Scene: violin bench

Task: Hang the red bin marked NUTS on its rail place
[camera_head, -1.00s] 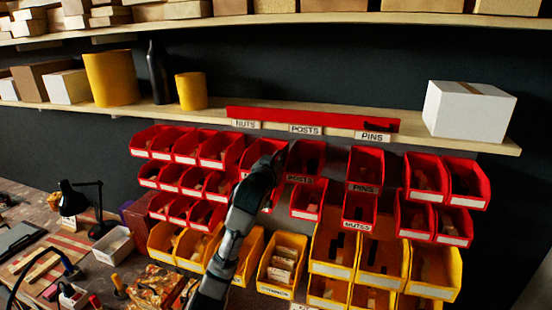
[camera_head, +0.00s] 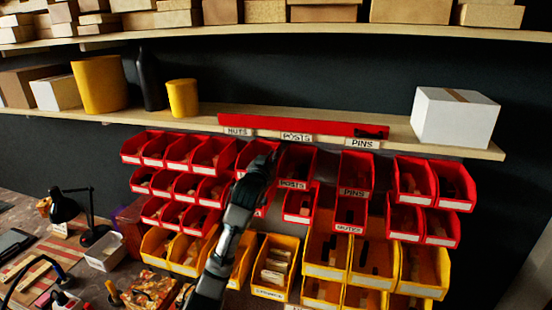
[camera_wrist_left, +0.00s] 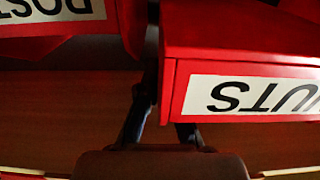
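The red NUTS bin (camera_head: 250,154) is in the top row of bins in the head view, under the NUTS label on the shelf edge, left of the red POSTS bin (camera_head: 297,162). My left gripper (camera_head: 262,166) is at its right front side, and my arm covers its label. In the left wrist view the NUTS bin (camera_wrist_left: 240,48) fills the right, its label upside down. One finger runs along its side wall and the other goes behind its front, so the gripper (camera_wrist_left: 155,100) looks shut on that wall. Whether the bin's back sits on the rail is hidden.
The POSTS bin also shows close by in the left wrist view (camera_wrist_left: 60,45). A red PINS bin (camera_head: 356,170) hangs farther right. Yellow bins (camera_head: 275,265) fill the rows below. The wooden shelf (camera_head: 400,135) with a white box (camera_head: 455,118) is above.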

